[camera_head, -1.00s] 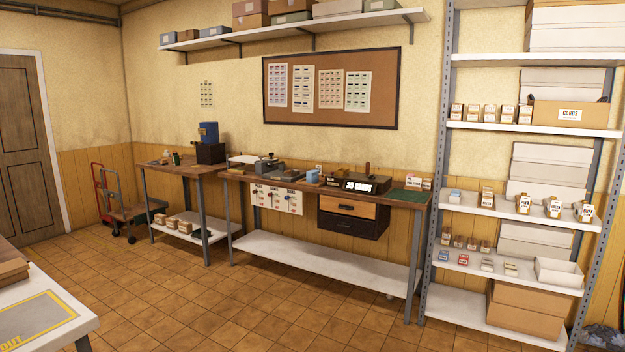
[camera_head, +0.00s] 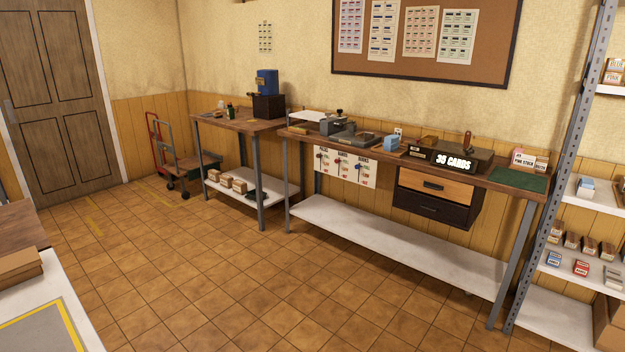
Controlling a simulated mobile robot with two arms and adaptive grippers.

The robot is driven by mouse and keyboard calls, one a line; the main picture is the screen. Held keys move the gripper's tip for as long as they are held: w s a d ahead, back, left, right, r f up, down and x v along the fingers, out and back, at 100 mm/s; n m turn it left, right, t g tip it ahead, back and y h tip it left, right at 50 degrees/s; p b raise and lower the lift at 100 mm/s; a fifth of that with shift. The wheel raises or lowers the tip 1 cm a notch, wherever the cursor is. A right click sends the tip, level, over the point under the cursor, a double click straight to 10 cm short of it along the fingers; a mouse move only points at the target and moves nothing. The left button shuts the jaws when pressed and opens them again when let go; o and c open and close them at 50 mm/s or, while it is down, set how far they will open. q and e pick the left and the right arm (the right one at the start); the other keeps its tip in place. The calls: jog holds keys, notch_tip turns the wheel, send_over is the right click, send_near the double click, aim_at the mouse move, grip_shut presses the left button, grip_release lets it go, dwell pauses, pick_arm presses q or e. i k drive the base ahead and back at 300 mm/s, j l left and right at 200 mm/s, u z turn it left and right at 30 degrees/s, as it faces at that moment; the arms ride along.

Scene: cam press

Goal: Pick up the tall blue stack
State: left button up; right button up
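A light blue block that may be the blue stack (camera_head: 391,142) stands on the long wooden workbench (camera_head: 455,185), right of a grey press-like device (camera_head: 345,130). It is too small to tell if it is a stack of cards. Another small light blue stack (camera_head: 586,189) sits on the right shelf. A darker blue box-like thing (camera_head: 267,82) stands on a dark box on the smaller bench (camera_head: 235,122). Neither of my grippers is in view.
A "36 CARDS" sign box (camera_head: 455,161) and a green mat (camera_head: 519,179) lie on the workbench. A metal shelf (camera_head: 565,150) stands at right. A white table (camera_head: 70,300) is at lower left, a hand cart (camera_head: 180,160) by the wall. The tiled floor between is clear.

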aim_at(391, 143)
jog(key=i, duration=0.6)
jog(key=i+j+z, duration=0.1)
jog(key=i, duration=0.5)
jog(key=i+j+z, duration=0.1)
jog(key=i, duration=0.5)
